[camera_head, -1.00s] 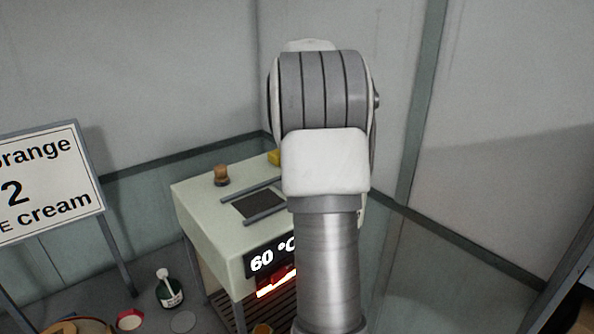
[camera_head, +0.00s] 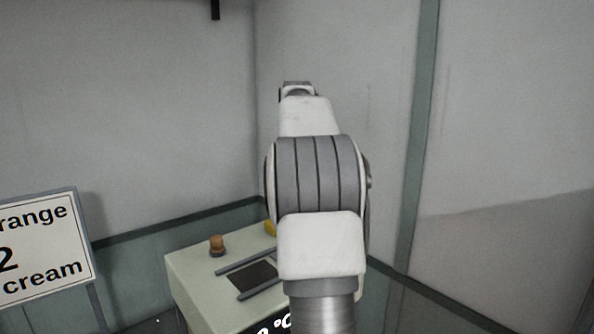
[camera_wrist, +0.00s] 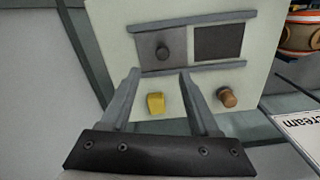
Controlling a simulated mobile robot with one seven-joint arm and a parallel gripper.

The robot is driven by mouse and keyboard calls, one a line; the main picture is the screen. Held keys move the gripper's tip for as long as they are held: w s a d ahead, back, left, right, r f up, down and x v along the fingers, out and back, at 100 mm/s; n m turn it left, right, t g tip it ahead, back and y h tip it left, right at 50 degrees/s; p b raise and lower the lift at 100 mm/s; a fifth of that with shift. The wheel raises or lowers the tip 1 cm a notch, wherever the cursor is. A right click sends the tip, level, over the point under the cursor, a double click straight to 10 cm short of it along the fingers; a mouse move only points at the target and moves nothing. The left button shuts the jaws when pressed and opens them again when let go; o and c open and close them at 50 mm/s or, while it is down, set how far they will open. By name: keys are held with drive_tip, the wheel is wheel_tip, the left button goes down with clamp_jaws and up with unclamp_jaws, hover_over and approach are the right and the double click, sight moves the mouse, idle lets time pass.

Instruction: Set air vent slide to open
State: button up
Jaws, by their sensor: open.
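In the head view the opening (camera_head: 252,276) shows, but my arm hides the slide. My gripper (camera_wrist: 159,75) is open and empty in the wrist view.
A yellow block (camera_wrist: 156,103) appears between my fingers, and a brown knob (camera_wrist: 228,97) stands to their right. A sign (camera_head: 40,255) stands at the left of the head view. Walls (camera_head: 165,100) close in behind the box.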

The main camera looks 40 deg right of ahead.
wheel_tip(320, 180, up, 7)
drive_tip(key=p, duration=0.1)
drive_tip(key=shift+r+p, duration=0.2)
drive_tip(key=shift+p, duration=0.15)
idle(0.4)
drive_tip(key=s+a+f+n+t+h+b, duration=0.15)
drive_tip(key=s+a, duration=0.25)
drive_tip(key=a, duration=0.6)
drive_tip(key=s+a+f+n+t+b, duration=0.1)
drive_tip(key=s+a+f+t, duration=0.15)
drive_tip(key=a, duration=0.75)
drive_tip(key=s+a+f+t+y+b, duration=0.1)
drive_tip(key=s+a+f+b, duration=0.1)
drive_tip(key=s+a+f, duration=0.9)
wheel_tip(320, 180, down, 4)
drive_tip(key=shift+s+a+r+t+b, duration=0.1)
drive_tip(key=shift+s+a+t+b, duration=0.25)
drive_tip(key=shift+a, duration=0.45)
